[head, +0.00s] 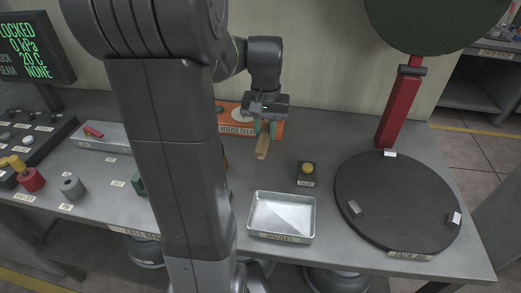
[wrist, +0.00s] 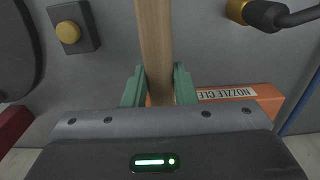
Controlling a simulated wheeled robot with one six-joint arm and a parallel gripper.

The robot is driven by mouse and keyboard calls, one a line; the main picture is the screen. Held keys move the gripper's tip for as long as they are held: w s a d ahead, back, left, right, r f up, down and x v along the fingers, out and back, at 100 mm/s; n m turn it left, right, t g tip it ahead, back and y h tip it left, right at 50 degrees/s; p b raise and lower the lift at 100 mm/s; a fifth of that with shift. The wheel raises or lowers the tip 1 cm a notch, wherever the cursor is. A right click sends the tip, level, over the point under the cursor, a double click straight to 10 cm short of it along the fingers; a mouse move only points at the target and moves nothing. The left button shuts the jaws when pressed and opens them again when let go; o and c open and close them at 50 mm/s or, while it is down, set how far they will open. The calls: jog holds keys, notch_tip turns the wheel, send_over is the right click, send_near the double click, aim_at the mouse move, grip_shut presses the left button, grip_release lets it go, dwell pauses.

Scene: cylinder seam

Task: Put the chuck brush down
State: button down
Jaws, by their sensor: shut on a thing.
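My gripper (head: 265,127) hangs over the back middle of the bench, in front of the orange nozzle-cleaning box. Its green fingers (wrist: 160,88) are shut on a light wooden handle, which I take to be the chuck brush (head: 263,145). In the wrist view the wooden brush handle (wrist: 154,40) runs from between the fingers up to the top edge. In the head view its lower end points down over the bench. The bristles do not show clearly, and I cannot tell whether the lower end touches the bench.
The orange box (head: 239,121) is behind the gripper. A yellow-topped button box (head: 307,174) stands to the right, beside a large dark round plate (head: 398,190). An empty metal tray (head: 281,216) lies in front. Grey bench shows between the tray and the box.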

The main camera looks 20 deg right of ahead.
aim_at(265, 132)
notch_tip(265, 132, down, 8)
jog(key=shift+s+r, duration=0.1)
dwell(0.4)
jog(key=shift+f, duration=0.2)
jog(key=c, duration=1.2)
grip_release()
jog(key=shift+r, duration=0.1)
notch_tip(265, 132, up, 12)
jog(key=shift+r, duration=0.1)
